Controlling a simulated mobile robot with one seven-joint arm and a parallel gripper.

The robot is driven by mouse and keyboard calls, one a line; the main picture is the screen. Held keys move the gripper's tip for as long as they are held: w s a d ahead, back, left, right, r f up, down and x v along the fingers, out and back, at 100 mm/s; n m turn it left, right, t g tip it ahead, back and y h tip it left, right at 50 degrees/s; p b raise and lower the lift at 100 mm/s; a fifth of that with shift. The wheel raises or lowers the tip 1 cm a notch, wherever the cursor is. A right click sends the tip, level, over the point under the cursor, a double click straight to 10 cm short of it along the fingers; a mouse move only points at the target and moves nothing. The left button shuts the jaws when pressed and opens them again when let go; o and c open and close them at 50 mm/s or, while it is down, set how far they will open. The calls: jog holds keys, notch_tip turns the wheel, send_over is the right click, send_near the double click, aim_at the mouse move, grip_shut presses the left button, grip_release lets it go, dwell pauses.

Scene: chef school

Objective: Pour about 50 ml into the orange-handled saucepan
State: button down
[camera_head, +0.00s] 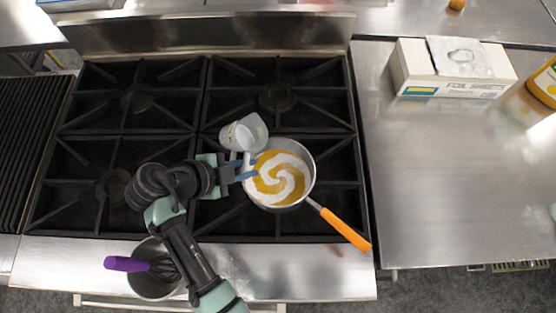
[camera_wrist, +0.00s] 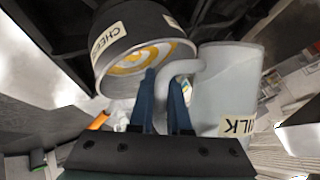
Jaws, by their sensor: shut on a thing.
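The orange-handled saucepan (camera_head: 309,178) sits on the right front burner, its handle pointing to the lower right. It holds yellow-orange contents with a white swirl. In the wrist view, the pan (camera_wrist: 125,32) carries a label of which "CHEE" shows. My gripper (camera_head: 250,171) is shut on the handle of a pale, translucent jug (camera_head: 252,130) at the pan's upper left rim. The jug (camera_wrist: 226,85) also shows in the wrist view, with "ILK" readable on its label. My blue fingers (camera_wrist: 166,103) close around its handle. I cannot tell its exact tilt or level, and no stream shows.
A metal pot (camera_head: 150,287) with a purple-handled whisk (camera_head: 127,264) stands at the front left. A foil sheets box (camera_head: 455,88) and a yellow bottle (camera_head: 545,85) are on the right counter, which is otherwise largely clear. The stove's back panel (camera_head: 200,33) rises behind the grates.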

dwell(0.9)
jog(key=h+b, duration=0.1)
jog(key=b, duration=0.1)
jog(key=w+a+n+g+h+b, duration=0.1)
jog(key=h+b, duration=0.1)
jog(key=shift+a+f+g, duration=0.15)
jog(key=shift+f+g, duration=0.15)
jog(key=shift+f, duration=0.1)
jog(key=shift+a+r+n+h+b, duration=0.1)
jog(key=shift+a+n+h+b, duration=0.05)
jog(key=shift+n+h+b, duration=0.3)
jog(key=shift+w+a+r+n+g+h+p, duration=0.15)
jog(key=shift+a+r+n+g+h+p, duration=0.2)
jog(key=shift+h+p, duration=0.3)
jog(key=shift+g+h, duration=0.25)
jog(key=shift+h, duration=0.25)
jog(key=shift+r, duration=0.15)
